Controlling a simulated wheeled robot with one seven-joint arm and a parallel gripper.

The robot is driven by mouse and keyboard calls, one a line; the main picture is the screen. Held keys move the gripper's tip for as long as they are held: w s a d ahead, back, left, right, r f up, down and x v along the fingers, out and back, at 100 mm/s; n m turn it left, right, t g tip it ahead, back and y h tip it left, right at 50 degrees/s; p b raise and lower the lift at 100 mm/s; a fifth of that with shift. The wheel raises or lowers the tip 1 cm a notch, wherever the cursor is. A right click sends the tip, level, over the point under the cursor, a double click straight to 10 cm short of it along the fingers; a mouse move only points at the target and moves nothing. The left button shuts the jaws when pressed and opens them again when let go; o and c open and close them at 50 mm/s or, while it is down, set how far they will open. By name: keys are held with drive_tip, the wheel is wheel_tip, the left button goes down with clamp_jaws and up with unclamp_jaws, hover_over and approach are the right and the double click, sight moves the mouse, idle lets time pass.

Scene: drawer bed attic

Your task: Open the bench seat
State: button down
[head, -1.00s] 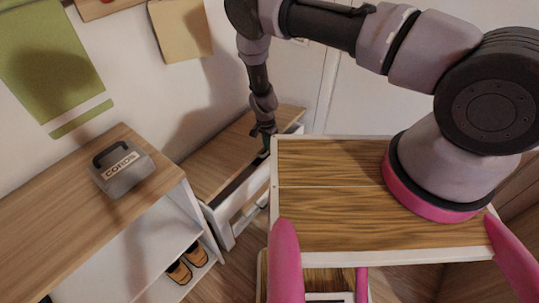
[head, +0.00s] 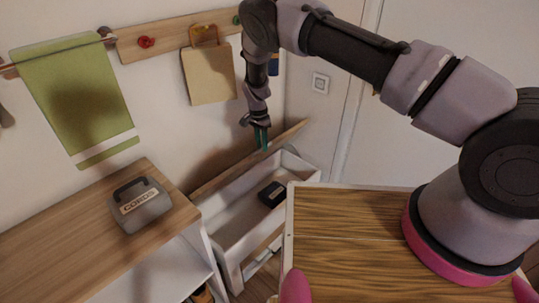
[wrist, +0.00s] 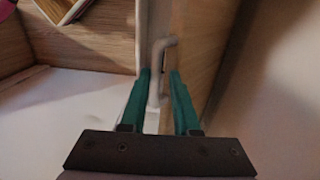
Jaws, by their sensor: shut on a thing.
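The bench seat is a white box (head: 235,253) with a wooden lid (head: 225,172) along its wall side. The lid is swung up, showing its edge, and the box's inside is exposed. My gripper (head: 262,138) is at the lid near its far end. In the wrist view, the green fingers of my gripper (wrist: 157,88) are shut on a pale bent handle (wrist: 160,62) beside the wooden lid (wrist: 198,45). The fingers hide part of the handle.
A dark object (head: 272,194) lies inside the box. A wooden-topped shelf unit (head: 70,238) with a grey case (head: 140,204) stands on the left. My tray and arm cover the right side.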

drive_tip(key=shift+w+a+r, duration=0.1)
drive_tip(key=shift+w+a, duration=0.25)
drive_tip(key=shift+a, duration=0.45)
drive_tip(key=c, duration=1.2)
unclamp_jaws()
drive_tip(key=shift+o, duration=0.2)
wheel_tip(320, 180, up, 10)
drive_tip(key=shift+d+r, duration=0.1)
drive_tip(key=shift+d, duration=0.05)
